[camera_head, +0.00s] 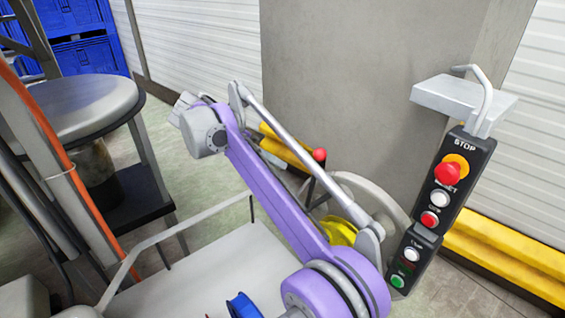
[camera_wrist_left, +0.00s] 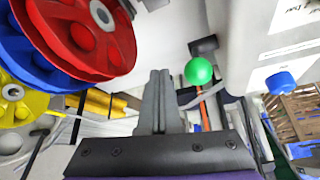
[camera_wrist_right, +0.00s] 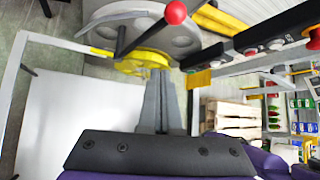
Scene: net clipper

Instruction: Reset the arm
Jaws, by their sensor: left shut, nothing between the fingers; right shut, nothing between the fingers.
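In the head view a black lever with a red ball knob (camera_head: 320,155) stands beside a grey disc (camera_head: 388,198) over a yellow ring (camera_head: 340,231). My purple arm links cross in front and cover part of them. In the right wrist view my right gripper (camera_wrist_right: 162,75) is shut and empty, its tips by the yellow ring (camera_wrist_right: 142,60), below the grey disc and red knob (camera_wrist_right: 175,12). I cannot tell whether it touches. In the left wrist view my left gripper (camera_wrist_left: 160,76) is shut and empty, left of a green ball knob (camera_wrist_left: 198,71).
A control box (camera_head: 440,200) with a red stop button hangs at right. A white work surface (camera_head: 205,265) lies at lower left, a blue spool (camera_head: 243,306) at the bottom edge. Red and blue spools (camera_wrist_left: 90,35) are left of my left gripper. A round stool (camera_head: 85,105) stands left.

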